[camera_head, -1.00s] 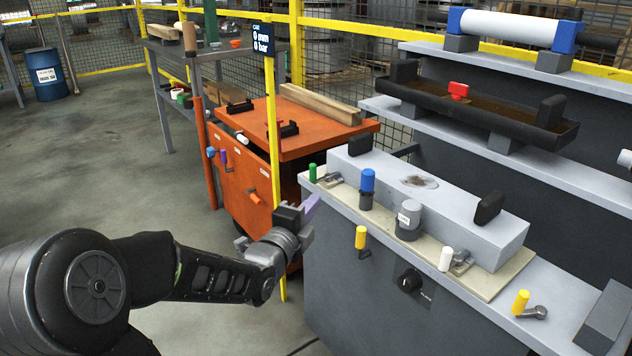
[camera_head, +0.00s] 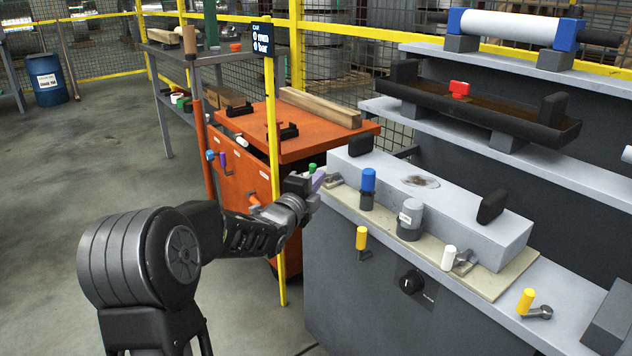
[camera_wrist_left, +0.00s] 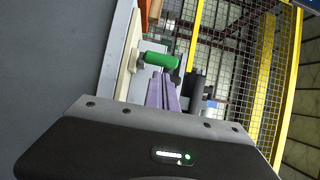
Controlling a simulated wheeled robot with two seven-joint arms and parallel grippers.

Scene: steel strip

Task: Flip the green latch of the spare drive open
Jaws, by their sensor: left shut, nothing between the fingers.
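The green latch (camera_head: 312,168) stands upright at the left end of the beige plate on the grey bench, and its lower part is hidden behind my gripper. In the left wrist view the green handle (camera_wrist_left: 160,60) lies across the picture just beyond my fingertips. My left gripper (camera_head: 318,180) is shut and empty, its purple fingers pressed together; they also show in the left wrist view (camera_wrist_left: 163,78). The tips are right beside the handle; I cannot tell whether they touch it. My right gripper is not in view.
A long grey block (camera_head: 430,205) with black end stops lies on the beige plate. A blue-topped handle (camera_head: 368,180), a grey cylinder (camera_head: 410,217), and white and yellow handles stand along the bench. A yellow post (camera_head: 273,130) and an orange cabinet (camera_head: 245,180) are close to my left arm.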

